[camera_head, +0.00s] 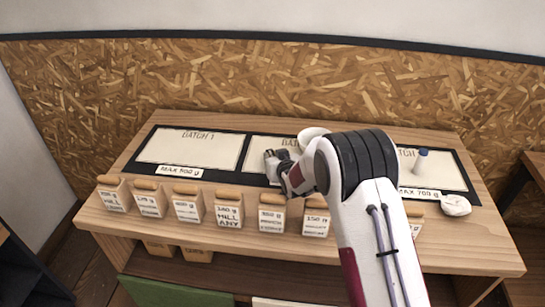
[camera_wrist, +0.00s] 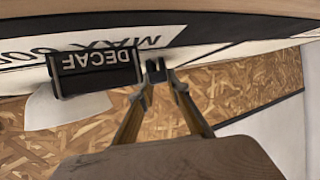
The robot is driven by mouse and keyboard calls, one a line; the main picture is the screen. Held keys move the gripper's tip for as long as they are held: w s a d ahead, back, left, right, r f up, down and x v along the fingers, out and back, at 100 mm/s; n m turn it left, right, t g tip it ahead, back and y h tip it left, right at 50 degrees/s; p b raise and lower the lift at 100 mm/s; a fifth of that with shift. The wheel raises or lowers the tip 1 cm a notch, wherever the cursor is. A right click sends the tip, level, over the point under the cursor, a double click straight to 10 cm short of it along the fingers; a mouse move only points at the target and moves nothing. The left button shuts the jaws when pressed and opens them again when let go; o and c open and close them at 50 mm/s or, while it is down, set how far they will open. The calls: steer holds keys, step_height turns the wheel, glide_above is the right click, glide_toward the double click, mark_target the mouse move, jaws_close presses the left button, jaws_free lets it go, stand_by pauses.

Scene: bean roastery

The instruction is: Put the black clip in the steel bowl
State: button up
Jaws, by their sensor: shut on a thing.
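The black clip (camera_wrist: 97,72) shows large in the wrist view as a dark block with an upside-down "DECAF" label. My gripper (camera_wrist: 157,72) is shut on it at one end, and most of the clip sticks out to the left of the fingertips there. In the head view my gripper (camera_head: 276,165) is over the middle mat, and the clip is hard to make out. The steel bowl (camera_head: 312,133) looks whitish and stands behind and right of my gripper, partly hidden by my arm. In the wrist view the bowl (camera_wrist: 60,112) appears pale, partly covered by the clip.
Several labelled boxes with wooden tops (camera_head: 228,208) line the table's front. The left mat (camera_head: 190,147) is clear. A chipboard wall (camera_head: 240,80) stands behind the table.

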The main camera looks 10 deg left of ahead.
steer(key=shift+f, duration=0.15)
steer(key=o, duration=0.8)
steer(key=shift+r, duration=0.2)
steer(key=shift+v, duration=1.35)
steer(key=shift+s+d+r, duration=0.1)
steer(key=shift+s+r, duration=0.05)
steer(key=shift+r, duration=3.4)
